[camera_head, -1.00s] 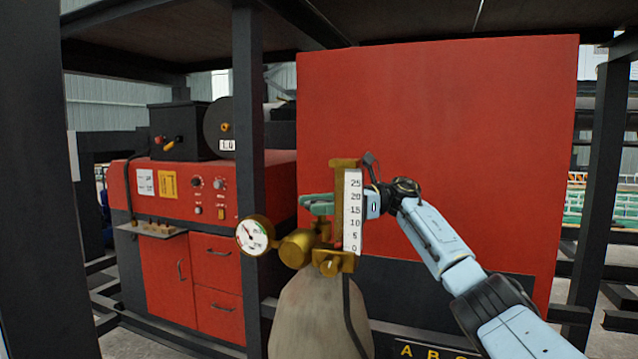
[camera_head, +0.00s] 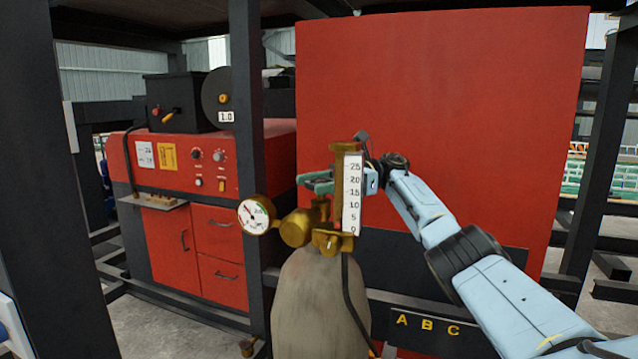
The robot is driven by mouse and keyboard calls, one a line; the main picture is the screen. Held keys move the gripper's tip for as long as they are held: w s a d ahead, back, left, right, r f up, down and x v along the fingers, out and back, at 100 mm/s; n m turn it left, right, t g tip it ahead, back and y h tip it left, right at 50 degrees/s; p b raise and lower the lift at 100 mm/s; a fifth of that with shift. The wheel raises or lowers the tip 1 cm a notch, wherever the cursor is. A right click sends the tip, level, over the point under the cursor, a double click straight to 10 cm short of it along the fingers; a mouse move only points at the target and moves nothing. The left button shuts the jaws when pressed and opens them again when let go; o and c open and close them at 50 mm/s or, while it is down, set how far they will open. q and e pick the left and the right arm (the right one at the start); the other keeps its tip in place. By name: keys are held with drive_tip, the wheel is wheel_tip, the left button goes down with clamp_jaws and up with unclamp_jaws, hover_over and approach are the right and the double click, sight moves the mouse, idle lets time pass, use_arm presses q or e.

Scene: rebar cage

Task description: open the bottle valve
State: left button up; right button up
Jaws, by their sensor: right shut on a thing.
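The gas bottle (camera_head: 318,305) stands upright, a grey-beige cylinder with brass fittings on top. Its green valve handle (camera_head: 316,180) shows just left of the white flow scale (camera_head: 352,193). A round dial gauge (camera_head: 257,216) is on the left side of the brass regulator (camera_head: 298,228). My right gripper (camera_head: 369,181) comes in from the right at the height of the valve handle. It is shut on the valve handle. Its fingertips and the grip itself are hidden behind the flow scale. My left gripper is not in view.
A red machine (camera_head: 200,172) with knobs and drawers stands behind at left. A large red panel (camera_head: 430,110) is behind the bottle. Dark steel posts (camera_head: 247,120) frame the space. A black hose (camera_head: 350,300) hangs down the bottle's right side.

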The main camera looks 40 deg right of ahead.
sight(319, 182)
drive_tip(key=o, duration=1)
drive_tip(key=shift+c, duration=0.2)
wheel_tip(319, 182, up, 10)
